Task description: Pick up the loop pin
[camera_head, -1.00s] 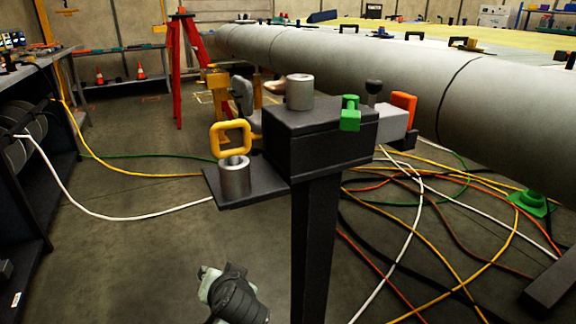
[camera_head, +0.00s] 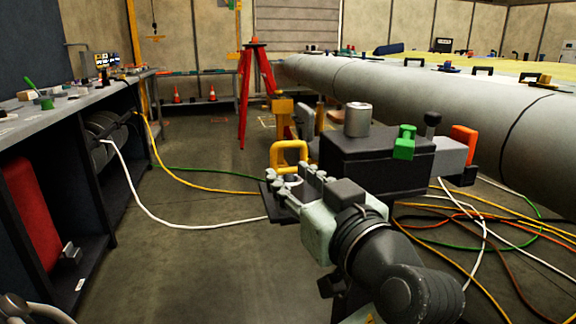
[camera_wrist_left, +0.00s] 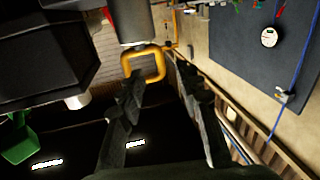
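The loop pin (camera_head: 289,146) is a yellow square loop standing upright at the left end of the dark stand. In the left wrist view the yellow loop (camera_wrist_left: 161,66) sits just ahead of the fingers, under a grey metal cylinder (camera_wrist_left: 133,22). My right gripper is not in view.
The dark stand block (camera_head: 375,160) carries a metal cylinder (camera_head: 358,119), a green piece (camera_head: 404,142) and an orange piece (camera_head: 464,141). A workbench (camera_head: 60,125) lines the left. The long grey wing edge (camera_head: 420,95) runs behind. Cables lie on the floor.

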